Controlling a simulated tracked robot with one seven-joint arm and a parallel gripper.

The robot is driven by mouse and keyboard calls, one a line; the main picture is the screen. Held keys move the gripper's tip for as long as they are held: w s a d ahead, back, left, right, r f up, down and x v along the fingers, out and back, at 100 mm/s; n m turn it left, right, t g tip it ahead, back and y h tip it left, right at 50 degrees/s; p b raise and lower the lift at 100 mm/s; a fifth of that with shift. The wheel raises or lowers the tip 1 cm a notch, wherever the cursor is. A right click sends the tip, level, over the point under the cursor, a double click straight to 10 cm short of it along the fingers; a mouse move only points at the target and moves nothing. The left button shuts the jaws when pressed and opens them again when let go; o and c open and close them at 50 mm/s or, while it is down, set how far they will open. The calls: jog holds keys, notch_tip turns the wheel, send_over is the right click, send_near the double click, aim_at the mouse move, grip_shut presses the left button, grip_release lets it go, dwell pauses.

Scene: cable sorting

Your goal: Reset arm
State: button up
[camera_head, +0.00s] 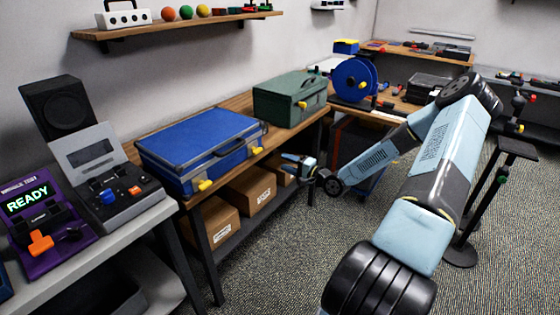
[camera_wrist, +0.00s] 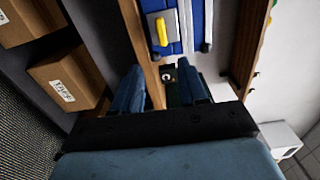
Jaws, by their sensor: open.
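My arm reaches out from the right in the head view and bends back toward the workbench. My gripper (camera_head: 298,165) is at the front edge of the bench, between the blue case and the green case and a little below the bench top. In the wrist view my gripper (camera_wrist: 165,80) is open, its two blue fingers apart with nothing held between them. The blue case (camera_head: 200,145) with yellow latches lies on the bench, and part of it shows at the top of the wrist view (camera_wrist: 200,25).
A green case (camera_head: 290,97) stands further back on the wooden bench (camera_head: 245,105). Cardboard boxes (camera_head: 250,190) sit on the shelf below. A purple device (camera_head: 45,215) reading READY is at the left. A blue cable reel (camera_head: 353,79) stands at the back. Carpet in front is clear.

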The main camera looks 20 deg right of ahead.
jog(key=shift+s+d, duration=0.25)
jog(key=shift+s, duration=0.05)
dwell(0.4)
jog(key=s+r+n+g+h, duration=0.4)
jog(key=s+r+n+h, duration=0.15)
jog(key=r, duration=0.55)
jog(key=s+r+n+g+h, duration=0.4)
jog(key=s+r+h, duration=0.3)
jog(key=r, duration=0.4)
jog(key=s+a+r, duration=0.2)
jog(key=s+r, duration=0.2)
jog(key=s, duration=0.4)
jog(key=s+a+r+n+y, duration=0.1)
jog(key=s+a+r, duration=0.2)
jog(key=s, duration=0.5)
jog(key=s+a+r+g+y, duration=0.1)
jog(key=s+a+r, duration=0.2)
jog(key=s+r, duration=0.2)
jog(key=s, duration=0.3)
jog(key=shift+s+a+r+n, duration=0.15)
jog(key=shift+s+a+n, duration=0.1)
jog(key=shift+n, duration=0.1)
